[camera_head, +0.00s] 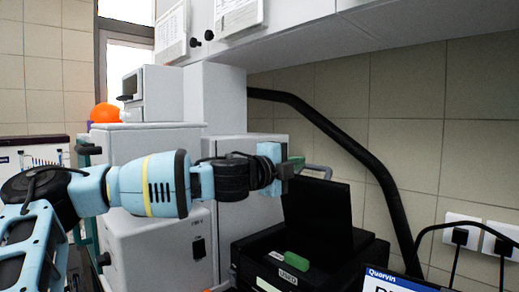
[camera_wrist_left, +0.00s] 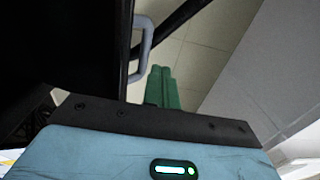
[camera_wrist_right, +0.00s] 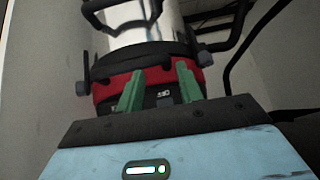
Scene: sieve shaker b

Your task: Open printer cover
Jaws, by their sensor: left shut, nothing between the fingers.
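The printer (camera_head: 262,259) is a black box at the lower middle of the head view. Its black cover (camera_head: 318,212) stands raised, nearly upright, with a grey handle (camera_head: 319,169) at its top edge. The cover (camera_wrist_left: 65,50) and handle (camera_wrist_left: 147,45) also show in the left wrist view. My left gripper (camera_head: 298,163) is beside the top of the cover, left of the handle. Its green fingers (camera_wrist_left: 162,85) are together and empty, apart from the handle. My right gripper (camera_wrist_right: 160,88) is open, its fingers apart before a red and black machine; it does not show clearly in the head view.
A green piece (camera_head: 297,261) and a label lie on the printer's front. A thick black pipe (camera_head: 350,145) runs down the tiled wall behind. White cabinets (camera_head: 155,245) stand left. A screen (camera_head: 395,281) and wall sockets (camera_head: 462,231) are at right.

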